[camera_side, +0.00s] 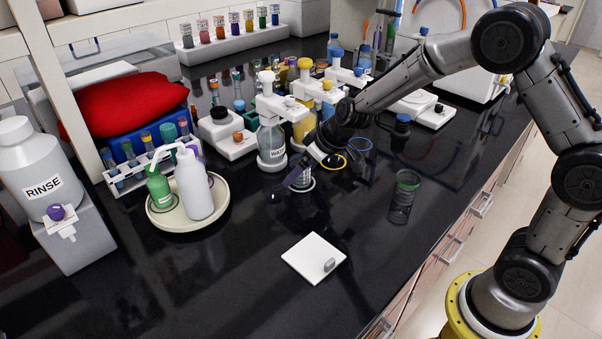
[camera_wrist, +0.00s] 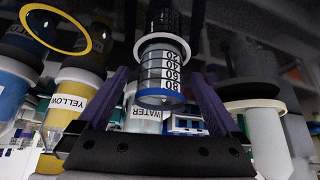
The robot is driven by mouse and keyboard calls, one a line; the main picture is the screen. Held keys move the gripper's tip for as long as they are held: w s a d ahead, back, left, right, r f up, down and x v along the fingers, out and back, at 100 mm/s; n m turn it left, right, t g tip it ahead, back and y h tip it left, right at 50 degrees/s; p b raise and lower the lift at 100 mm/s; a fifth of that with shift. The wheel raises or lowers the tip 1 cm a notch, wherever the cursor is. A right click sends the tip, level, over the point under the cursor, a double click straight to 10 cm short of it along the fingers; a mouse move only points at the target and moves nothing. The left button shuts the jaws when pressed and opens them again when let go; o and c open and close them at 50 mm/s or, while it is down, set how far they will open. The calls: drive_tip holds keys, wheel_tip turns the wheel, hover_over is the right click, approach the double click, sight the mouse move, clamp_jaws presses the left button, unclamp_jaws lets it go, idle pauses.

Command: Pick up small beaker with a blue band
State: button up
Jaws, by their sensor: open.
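A small clear beaker with a blue band (camera_wrist: 166,75) and volume marks shows upside down in the wrist view, between the two dark purple fingers of my gripper (camera_wrist: 156,80). A clear gap shows on each side of it, and the beaker seems to stand on the bench. In the side view my gripper (camera_side: 292,180) reaches in low from the right, beside the beaker (camera_side: 304,183), which it partly hides. The fingers are open and hold nothing.
A WATER bottle (camera_side: 271,145) and a yellow bottle (camera_side: 304,122) stand close behind. A white plate (camera_side: 309,254) lies in front; the front bench is mostly clear.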

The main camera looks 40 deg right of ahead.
drive_tip(key=shift+f, duration=0.1)
drive_tip(key=shift+c, duration=0.3)
drive_tip(key=c, duration=1.4)
clamp_jaws()
drive_tip(key=shift+w+r, duration=0.1)
drive_tip(key=shift+r, duration=0.1)
